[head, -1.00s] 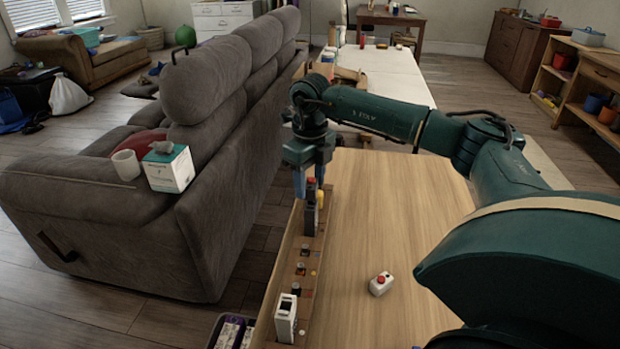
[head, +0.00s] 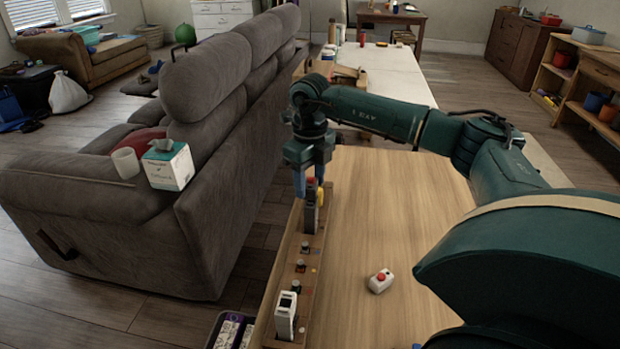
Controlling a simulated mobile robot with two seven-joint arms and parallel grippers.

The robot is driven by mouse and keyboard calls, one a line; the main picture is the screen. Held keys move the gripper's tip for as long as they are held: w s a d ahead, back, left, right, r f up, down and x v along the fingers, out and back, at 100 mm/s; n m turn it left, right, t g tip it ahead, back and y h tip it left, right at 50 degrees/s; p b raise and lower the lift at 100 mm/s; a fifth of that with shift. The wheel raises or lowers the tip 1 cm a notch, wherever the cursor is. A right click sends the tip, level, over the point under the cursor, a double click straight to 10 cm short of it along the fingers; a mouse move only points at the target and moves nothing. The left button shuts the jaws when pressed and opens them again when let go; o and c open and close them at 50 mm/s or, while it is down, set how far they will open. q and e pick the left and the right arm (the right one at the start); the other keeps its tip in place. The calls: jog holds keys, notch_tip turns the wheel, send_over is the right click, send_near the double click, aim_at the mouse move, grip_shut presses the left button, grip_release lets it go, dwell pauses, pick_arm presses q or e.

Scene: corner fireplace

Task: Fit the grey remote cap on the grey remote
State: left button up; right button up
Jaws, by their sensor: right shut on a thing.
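A dark grey upright piece, which looks like the grey remote (head: 309,218), stands in the far part of the long wooden rack (head: 281,268). My right gripper (head: 309,187) points down right over its top, with blue fingers on either side. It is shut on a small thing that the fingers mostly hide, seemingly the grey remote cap. A bit of red shows between the fingers and a bit of yellow beside them. I cannot tell whether the held thing touches the remote. My left gripper is out of view.
A white upright device (head: 286,314) stands at the rack's near end, with small dark pieces between. A white box with a red button (head: 380,282) lies on the wooden table (head: 400,220), otherwise largely clear. A grey sofa (head: 225,200) stands left. A bin (head: 232,330) sits below.

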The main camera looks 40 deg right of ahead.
jog(key=shift+f+b, duration=0.55)
jog(key=shift+f, duration=0.6)
dwell(0.4)
jog(key=o, duration=0.9)
jog(key=shift+o, duration=0.2)
